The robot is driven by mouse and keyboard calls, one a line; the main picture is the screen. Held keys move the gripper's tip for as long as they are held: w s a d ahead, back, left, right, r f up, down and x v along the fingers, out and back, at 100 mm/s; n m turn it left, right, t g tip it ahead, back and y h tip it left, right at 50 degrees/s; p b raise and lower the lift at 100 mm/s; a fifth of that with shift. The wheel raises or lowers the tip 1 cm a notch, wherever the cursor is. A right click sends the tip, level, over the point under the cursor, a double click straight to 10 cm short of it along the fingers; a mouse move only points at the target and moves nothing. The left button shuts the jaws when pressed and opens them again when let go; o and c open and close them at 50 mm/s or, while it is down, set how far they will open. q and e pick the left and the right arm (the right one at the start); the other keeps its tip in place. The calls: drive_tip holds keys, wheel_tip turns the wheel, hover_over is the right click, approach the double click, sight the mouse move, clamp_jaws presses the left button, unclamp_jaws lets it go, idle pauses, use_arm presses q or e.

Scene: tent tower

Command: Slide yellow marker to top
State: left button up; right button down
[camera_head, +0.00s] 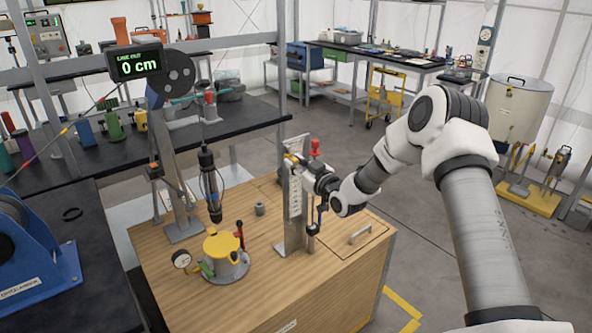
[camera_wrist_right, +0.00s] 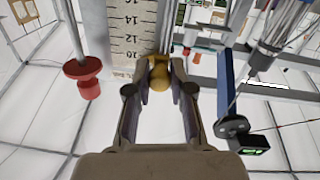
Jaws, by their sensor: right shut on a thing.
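The yellow marker (camera_wrist_right: 158,76) is a small rounded knob on a white vertical scale (camera_wrist_right: 132,30) with printed numbers. In the head view the scale (camera_head: 295,196) stands upright on the wooden bench top, and a bit of yellow from the marker shows near its upper part. My right gripper (camera_wrist_right: 158,88) is shut on the marker, with one finger on each side of it. In the head view my right gripper (camera_head: 308,172) reaches the scale from the right, and its fingers are partly hidden. My left gripper is not in view.
A red knob (camera_wrist_right: 82,76) sits on a rod beside the scale. A yellow-topped pot (camera_head: 224,248) and a black hanging cylinder (camera_head: 210,185) are left of the scale. A display reading "0 cm" (camera_head: 138,64) tops a metal stand. A blue winch (camera_head: 35,262) is far left.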

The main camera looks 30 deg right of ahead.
drive_tip(key=shift+w+d+r, duration=0.1)
drive_tip(key=shift+r, duration=0.25)
drive_tip(key=c, duration=1)
unclamp_jaws()
drive_tip(key=shift+f, duration=0.1)
drive_tip(key=shift+s, duration=0.4)
drive_tip(key=s, duration=1.1)
drive_tip(key=shift+s, duration=0.15)
drive_tip(key=shift+d, duration=0.1)
